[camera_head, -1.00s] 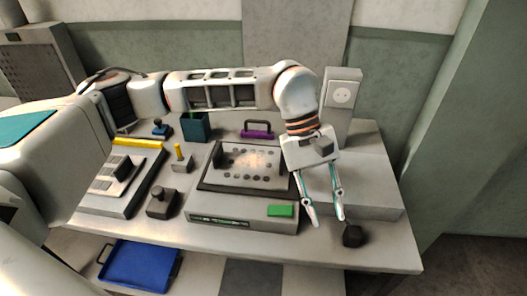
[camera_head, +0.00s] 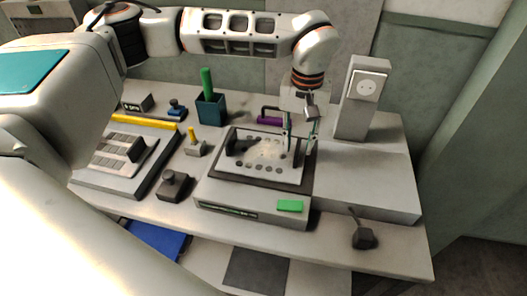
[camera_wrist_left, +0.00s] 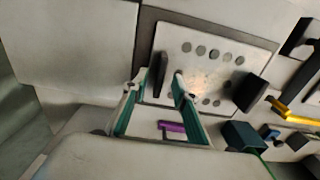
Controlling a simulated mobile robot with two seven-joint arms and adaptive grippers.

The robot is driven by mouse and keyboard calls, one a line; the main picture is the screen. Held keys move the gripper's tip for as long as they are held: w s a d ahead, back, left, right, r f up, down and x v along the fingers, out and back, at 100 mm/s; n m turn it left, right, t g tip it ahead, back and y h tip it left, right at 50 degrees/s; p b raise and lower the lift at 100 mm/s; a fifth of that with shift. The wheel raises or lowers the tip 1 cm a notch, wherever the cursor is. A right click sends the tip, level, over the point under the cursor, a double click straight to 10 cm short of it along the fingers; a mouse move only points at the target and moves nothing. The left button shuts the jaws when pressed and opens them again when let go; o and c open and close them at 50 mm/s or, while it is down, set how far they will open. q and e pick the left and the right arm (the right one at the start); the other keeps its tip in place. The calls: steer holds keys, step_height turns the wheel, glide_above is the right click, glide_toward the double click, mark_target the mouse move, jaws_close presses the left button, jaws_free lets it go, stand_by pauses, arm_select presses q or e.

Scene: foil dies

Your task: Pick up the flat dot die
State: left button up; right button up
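A pale plate with rows of grey dots (camera_head: 262,163) lies on the grey machine. Two dark blocks stand on it, one at the left (camera_head: 240,146); it also shows in the wrist view (camera_wrist_left: 250,92). The other dark block (camera_wrist_left: 158,72) appears between my left fingertips in the wrist view. I cannot tell which block is the flat dot die. My left gripper (camera_head: 300,148) is open over the plate's right end, fingers pointing down; it also shows in the wrist view (camera_wrist_left: 154,82). Contact with the block cannot be made out. My right gripper is not in view.
A purple handle (camera_head: 270,117) stands behind the plate. A teal holder (camera_head: 211,108) is at the back. A socket post (camera_head: 362,98) stands right of the gripper. A dark knob-like tool (camera_head: 363,238) lies front right. A green pad (camera_head: 290,206) is on the machine's front.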

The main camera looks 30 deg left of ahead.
arm_select(q)
step_height(320, 180, down, 2)
jaws_close()
steer(key=shift+r, duration=0.1)
